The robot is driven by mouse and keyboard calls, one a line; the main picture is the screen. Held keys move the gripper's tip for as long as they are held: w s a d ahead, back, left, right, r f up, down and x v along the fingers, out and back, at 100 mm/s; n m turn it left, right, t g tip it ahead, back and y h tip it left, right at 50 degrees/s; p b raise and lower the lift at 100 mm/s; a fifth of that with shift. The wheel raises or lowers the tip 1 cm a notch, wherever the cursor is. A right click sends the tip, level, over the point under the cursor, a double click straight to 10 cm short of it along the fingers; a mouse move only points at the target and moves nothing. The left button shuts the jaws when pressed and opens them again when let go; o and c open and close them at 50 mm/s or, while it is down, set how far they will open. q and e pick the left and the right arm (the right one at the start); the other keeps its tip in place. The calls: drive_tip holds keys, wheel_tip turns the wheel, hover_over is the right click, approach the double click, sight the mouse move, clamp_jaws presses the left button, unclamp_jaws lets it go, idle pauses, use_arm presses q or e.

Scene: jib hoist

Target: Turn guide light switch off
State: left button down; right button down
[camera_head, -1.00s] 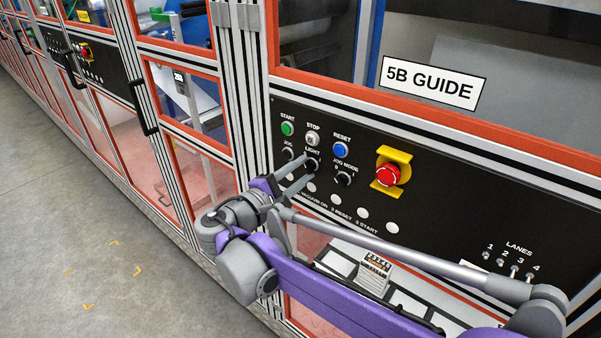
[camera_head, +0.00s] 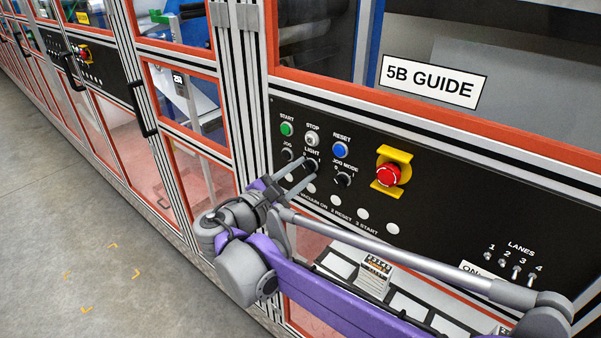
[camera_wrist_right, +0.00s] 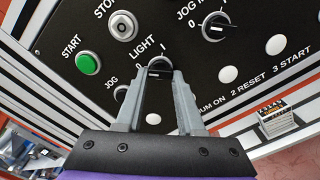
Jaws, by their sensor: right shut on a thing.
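The light switch (camera_head: 312,164) is a black rotary knob under the LIGHT label on the black 5B GUIDE panel. It also shows in the right wrist view (camera_wrist_right: 159,68), with 0 and 1 marked above it. My right gripper (camera_head: 306,172) is shut on this knob, with one finger on each side. In the right wrist view its fingertips (camera_wrist_right: 158,76) flank the knob, and the knob's face shows between them. I cannot clearly tell which mark the knob points to. My left gripper is not in view.
Close to the switch are the green start button (camera_head: 287,129), stop button (camera_head: 312,139), blue reset button (camera_head: 340,149), jog knob (camera_head: 288,155) and jog mode knob (camera_head: 344,179). A red emergency stop (camera_head: 388,175) is to the right. Lane toggles (camera_head: 502,259) are at lower right.

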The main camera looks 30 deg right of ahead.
drive_tip(key=c, duration=0.5)
unclamp_jaws()
drive_tip(key=b+v, duration=0.1)
drive_tip(key=v, duration=0.9)
drive_tip(key=shift+s+a, duration=0.15)
drive_tip(key=shift+a, duration=0.25)
